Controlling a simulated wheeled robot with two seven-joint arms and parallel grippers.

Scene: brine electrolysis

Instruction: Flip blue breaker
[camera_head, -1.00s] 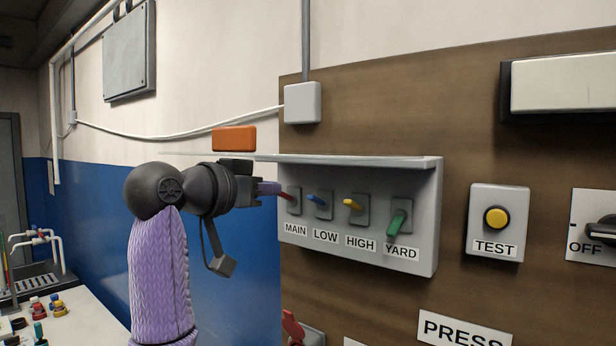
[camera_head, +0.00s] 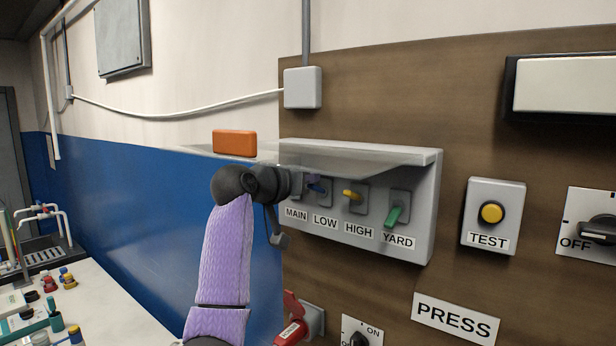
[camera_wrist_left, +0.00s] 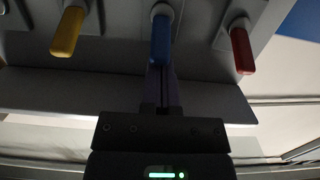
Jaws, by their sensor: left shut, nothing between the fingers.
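The blue breaker lever (camera_head: 318,188), above the LOW label, is partly covered by my left gripper (camera_head: 313,179) in the head view. In the left wrist view, the blue lever (camera_wrist_left: 161,40) hangs straight ahead of the shut fingers (camera_wrist_left: 160,82). The fingertips are very close to the lever's end; I cannot tell whether they touch. Nothing is held. The yellow lever (camera_wrist_left: 67,32) and red lever (camera_wrist_left: 241,50) stand on either side. My right gripper is not in view.
A shelf-like hood (camera_head: 400,156) juts out over the breaker box. The green YARD lever (camera_head: 393,216) is at the right. An orange block (camera_head: 235,143) shows above my arm. A TEST button (camera_head: 491,212) and a red handle (camera_head: 291,330) are on the board.

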